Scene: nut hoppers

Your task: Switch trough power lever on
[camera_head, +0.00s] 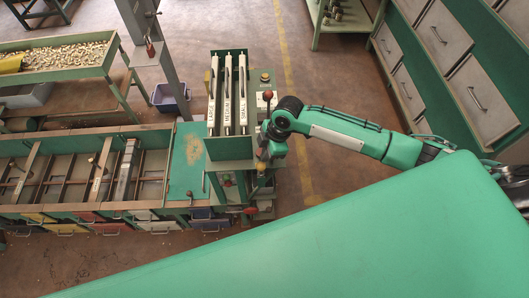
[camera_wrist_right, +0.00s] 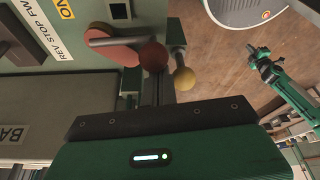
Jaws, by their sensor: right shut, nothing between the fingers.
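The control cabinet (camera_head: 258,84) stands beside the trough, its top marked LARGE, MEDIUM, SMALL. In the wrist view, its panel has an ON label (camera_wrist_right: 68,9), a grey lever handle (camera_wrist_right: 115,40) over a red plate (camera_wrist_right: 112,52), a dark red ball knob (camera_wrist_right: 153,56) and a yellow ball knob (camera_wrist_right: 184,78). The yellow knob also shows in the head view (camera_head: 261,166). My right gripper (camera_head: 263,152) is at the cabinet's right side; in the wrist view its shut, empty fingers (camera_wrist_right: 150,92) point at the knobs. Contact cannot be told.
A red-knobbed lever (camera_head: 267,95) stands on the cabinet's right side. The long trough (camera_head: 70,135) with coloured drawers runs left. A nut-filled bin (camera_head: 58,76) is at upper left, drawer cabinets (camera_head: 440,40) at upper right. The floor right of the cabinet is clear.

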